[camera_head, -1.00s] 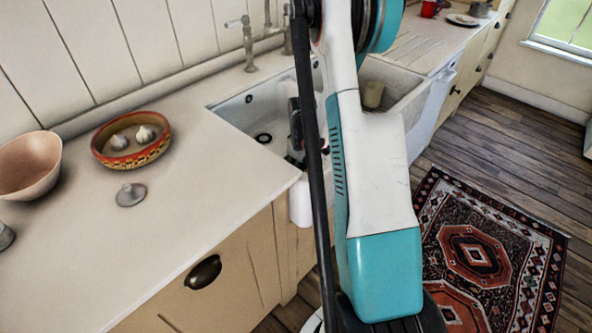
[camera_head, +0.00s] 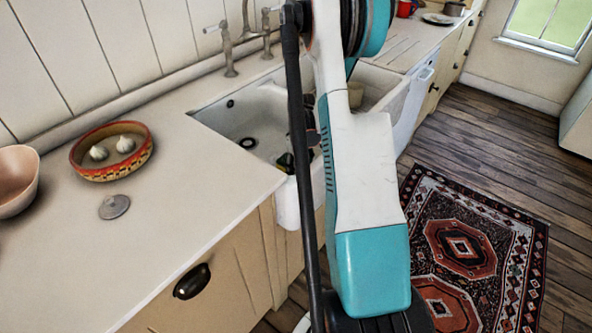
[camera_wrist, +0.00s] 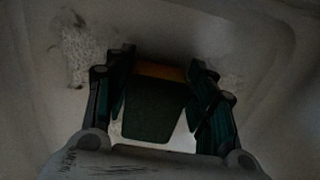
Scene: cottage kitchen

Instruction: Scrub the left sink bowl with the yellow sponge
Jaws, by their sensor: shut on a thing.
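The left sink bowl (camera_head: 232,117) is white, with a dark drain on its floor. My arm hides its right part in the head view. My gripper (camera_wrist: 160,64) is shut on the sponge (camera_wrist: 155,108), which shows a dark green face and a yellow-orange edge in the dim wrist view. In the head view only a small dark part of my gripper (camera_head: 287,160) shows, inside the bowl near its front wall. Pale, speckled patches (camera_wrist: 78,52) lie on the bowl's surface to the left and right of the fingers. Whether the sponge touches the bowl is unclear.
Taps (camera_head: 228,48) stand behind the sink. A painted bowl (camera_head: 112,168) with two garlic bulbs, a metal disc (camera_head: 114,207) and a pink bowl (camera_head: 14,180) stand on the left counter. A rug (camera_head: 475,245) lies on the floor.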

